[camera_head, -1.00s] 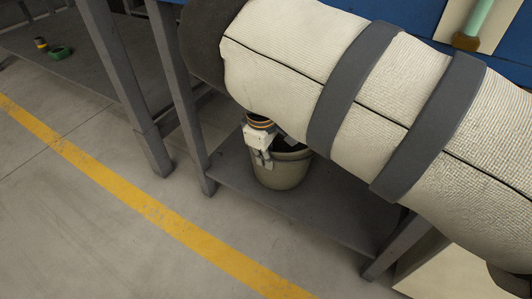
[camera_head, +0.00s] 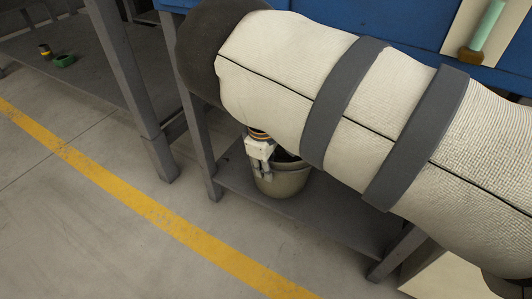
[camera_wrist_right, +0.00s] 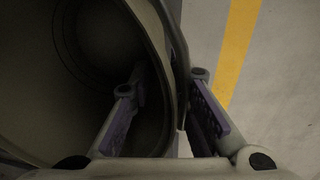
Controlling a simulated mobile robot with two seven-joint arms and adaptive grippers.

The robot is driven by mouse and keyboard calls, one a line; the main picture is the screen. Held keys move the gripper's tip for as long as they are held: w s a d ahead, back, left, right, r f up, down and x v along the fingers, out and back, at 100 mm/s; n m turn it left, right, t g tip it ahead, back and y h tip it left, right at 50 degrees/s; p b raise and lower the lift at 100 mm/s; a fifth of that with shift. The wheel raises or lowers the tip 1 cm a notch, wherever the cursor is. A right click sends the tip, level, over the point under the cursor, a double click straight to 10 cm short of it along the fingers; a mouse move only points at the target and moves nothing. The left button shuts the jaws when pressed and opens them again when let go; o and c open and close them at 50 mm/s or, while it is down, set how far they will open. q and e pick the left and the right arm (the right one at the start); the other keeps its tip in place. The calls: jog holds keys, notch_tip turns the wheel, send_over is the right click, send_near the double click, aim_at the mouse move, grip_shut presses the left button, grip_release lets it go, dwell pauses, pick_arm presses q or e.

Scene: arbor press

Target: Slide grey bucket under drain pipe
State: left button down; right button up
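The grey bucket (camera_head: 283,184) stands upright on the low grey shelf, partly hidden by my large pale-sleeved arm. My right gripper (camera_head: 263,172) is at the bucket's left rim, pointing down. In the right wrist view, the bucket (camera_wrist_right: 165,25) fills the left side and its dark inside shows. My right gripper (camera_wrist_right: 172,92) has one finger inside the bucket and one outside, with the rim between them and a visible gap. I cannot make out a drain pipe for certain. My left gripper is not in view.
The low shelf (camera_head: 320,222) has bare room right of the bucket. Grey table legs (camera_head: 196,140) stand close at left. A pale green rod with a brown end (camera_head: 488,25) is at upper right. Floor with a yellow line (camera_head: 150,208) is clear.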

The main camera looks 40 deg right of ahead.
notch_tip(320, 180, up, 8)
jog(key=shift+s+a+f, duration=0.2)
jog(key=shift+a+f, duration=0.05)
jog(key=shift+a, duration=0.15)
dwell(0.6)
